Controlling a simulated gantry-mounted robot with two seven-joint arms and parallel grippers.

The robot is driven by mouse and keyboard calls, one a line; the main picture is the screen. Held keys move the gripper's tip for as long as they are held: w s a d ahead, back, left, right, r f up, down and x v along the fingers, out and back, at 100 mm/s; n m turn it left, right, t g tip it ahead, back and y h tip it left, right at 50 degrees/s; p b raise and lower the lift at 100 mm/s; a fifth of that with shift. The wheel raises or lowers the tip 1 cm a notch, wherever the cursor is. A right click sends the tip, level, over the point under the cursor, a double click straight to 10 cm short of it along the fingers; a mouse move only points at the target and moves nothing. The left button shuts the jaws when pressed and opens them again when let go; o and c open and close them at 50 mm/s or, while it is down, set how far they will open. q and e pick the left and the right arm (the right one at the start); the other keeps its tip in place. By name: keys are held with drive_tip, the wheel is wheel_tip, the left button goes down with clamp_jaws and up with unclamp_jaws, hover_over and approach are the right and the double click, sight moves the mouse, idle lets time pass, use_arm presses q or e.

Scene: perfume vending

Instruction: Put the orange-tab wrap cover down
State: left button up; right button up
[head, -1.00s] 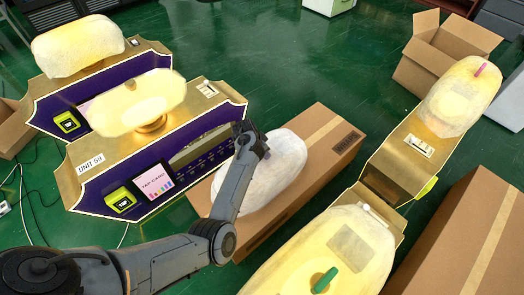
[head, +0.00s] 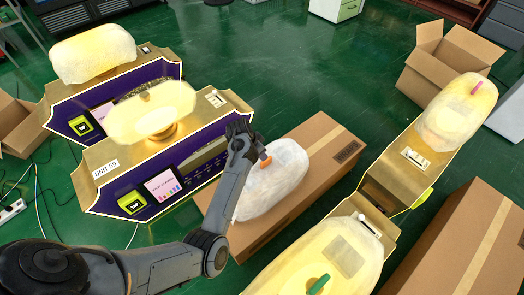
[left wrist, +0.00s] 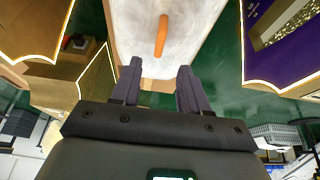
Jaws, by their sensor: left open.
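The wrap cover (head: 280,180), white and translucent, lies on a closed cardboard box (head: 325,150). Its orange tab (head: 266,161) stands up near its upper left side. The left wrist view also shows the cover (left wrist: 190,35) and the tab (left wrist: 161,36). My left gripper (head: 260,151) is beside the tab at the cover's upper left edge. In the left wrist view, my left gripper's fingers (left wrist: 158,68) are spread with nothing between them, and the tab is beyond the fingertips. My right gripper is not in view.
Two gold and purple machines stand at left, each topped by a glowing cover; the nearer is UNIT 59 (head: 105,168). Gold units with a green-tab cover (head: 335,255) and a pink-tab cover (head: 455,115) stand at right. Open box (head: 440,75) is behind. Green floor is clear at centre back.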

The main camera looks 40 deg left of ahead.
use_arm(q)
drive_tip(key=s+d+r, duration=0.1)
drive_tip(key=s+d, duration=0.4)
drive_tip(key=s, duration=0.5)
drive_tip(key=s+d+r, duration=0.2)
drive_tip(key=s+d, duration=0.4)
drive_tip(key=s, duration=0.4)
drive_tip(key=s+d+r, duration=0.2)
drive_tip(key=s+d, duration=0.4)
drive_tip(key=s, duration=0.4)
drive_tip(key=shift+s+d+r+g+y, duration=0.2)
drive_tip(key=shift+d+r+g+y, duration=0.1)
drive_tip(key=shift+g, duration=0.1)
drive_tip(key=shift+p, duration=0.35)
